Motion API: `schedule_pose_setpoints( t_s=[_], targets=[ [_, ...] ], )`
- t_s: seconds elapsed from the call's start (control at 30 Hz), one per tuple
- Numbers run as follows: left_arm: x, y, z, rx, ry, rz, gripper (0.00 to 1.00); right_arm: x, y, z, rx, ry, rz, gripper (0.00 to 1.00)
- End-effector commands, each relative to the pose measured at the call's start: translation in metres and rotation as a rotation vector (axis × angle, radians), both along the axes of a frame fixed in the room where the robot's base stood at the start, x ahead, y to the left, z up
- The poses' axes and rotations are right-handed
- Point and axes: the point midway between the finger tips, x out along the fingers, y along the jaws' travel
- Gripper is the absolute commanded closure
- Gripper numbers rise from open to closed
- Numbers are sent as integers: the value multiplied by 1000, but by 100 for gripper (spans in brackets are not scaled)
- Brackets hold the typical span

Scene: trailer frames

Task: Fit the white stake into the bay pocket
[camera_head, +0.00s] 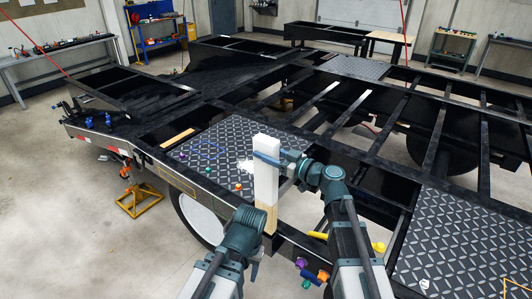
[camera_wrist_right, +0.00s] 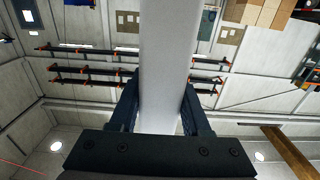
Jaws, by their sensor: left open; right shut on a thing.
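The white stake (camera_head: 266,178) stands upright at the near side rail of the trailer frame (camera_head: 330,256), with a tan, wood-coloured lower end. My right gripper (camera_head: 279,160) is shut on its upper part. In the right wrist view the stake (camera_wrist_right: 167,60) runs up between the two dark fingers (camera_wrist_right: 160,112). My left gripper (camera_head: 256,262) is open and empty, low beside the rail and below the stake's lower end; it is partly hidden by its own wrist. I cannot make out the bay pocket, nor whether the stake's foot is in it.
Diamond-plate panels (camera_head: 460,245) cover parts of the black frame, with open bays between the crossbars. Small coloured pieces (camera_head: 312,272) sit along the near rail, by a yellow piece (camera_head: 379,247). A yellow jack stand (camera_head: 138,200) is at left. Workbenches line the walls.

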Motion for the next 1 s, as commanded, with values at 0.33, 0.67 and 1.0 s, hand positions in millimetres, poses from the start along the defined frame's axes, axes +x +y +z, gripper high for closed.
schedule_pose_setpoints(
  t_s=[0.33,0.67,1.0],
  targets=[
    [0,0,-8,0,0,0,47,0,0,-8,2,0,0,100],
    [0,0,-16,0,0,1,47,0,0,-15,1,0,0,100],
    [0,0,-24,0,0,1,47,0,0,-23,1,0,0,100]
  ],
)
